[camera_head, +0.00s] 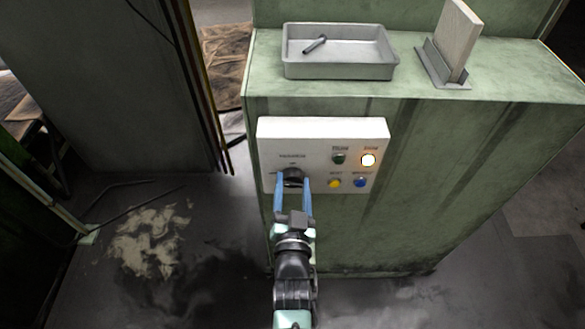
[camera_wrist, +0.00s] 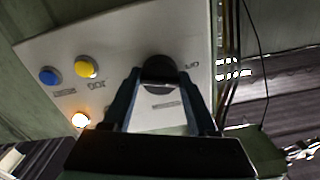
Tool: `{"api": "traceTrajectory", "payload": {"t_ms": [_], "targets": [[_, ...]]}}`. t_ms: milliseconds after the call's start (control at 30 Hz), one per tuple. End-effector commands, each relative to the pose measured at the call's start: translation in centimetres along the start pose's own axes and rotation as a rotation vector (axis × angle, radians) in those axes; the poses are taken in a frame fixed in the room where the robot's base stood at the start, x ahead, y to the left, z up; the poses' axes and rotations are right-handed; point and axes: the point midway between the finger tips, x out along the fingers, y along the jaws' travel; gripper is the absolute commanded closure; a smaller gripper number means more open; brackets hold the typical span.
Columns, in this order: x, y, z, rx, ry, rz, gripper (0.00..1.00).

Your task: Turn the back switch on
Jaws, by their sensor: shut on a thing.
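The black rotary switch (camera_head: 292,177) sits at the lower left of a white control panel (camera_head: 318,135) on the front of a green cabinet. It also shows in the wrist view (camera_wrist: 160,72), between my fingers. My gripper (camera_head: 293,184) is shut on the switch, with one blue finger on either side of its knob. The fingers partly hide the knob, so I cannot tell its exact angle. A lamp (camera_head: 368,159) at the panel's upper right glows warm white.
The panel also has a dark green button (camera_head: 339,158), a yellow button (camera_head: 334,183) and a blue button (camera_head: 361,182). On the cabinet top stand a grey tray (camera_head: 340,72) holding a small bolt and a slanted board (camera_head: 456,42) in a holder. Open floor lies left.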

Motion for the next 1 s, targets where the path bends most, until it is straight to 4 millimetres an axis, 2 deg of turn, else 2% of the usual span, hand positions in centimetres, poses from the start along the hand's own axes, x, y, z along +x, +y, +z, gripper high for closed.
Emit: {"api": "traceTrajectory", "payload": {"t_ms": [100,300,600,900,933,1000], "targets": [[0.0,-0.07,0.04,0.12,-0.003,-0.001,1.0],[0.0,-0.07,0.08,0.226,-0.002,-0.001,1.0],[0.0,-0.03,0.22,0.593,-0.002,-0.001,1.0],[0.0,0.01,0.08,0.648,-0.001,0.001,1.0],[0.0,0.01,0.08,0.647,-0.001,0.001,0.38],[0.0,0.01,0.07,0.646,-0.001,0.001,0.25]]}}
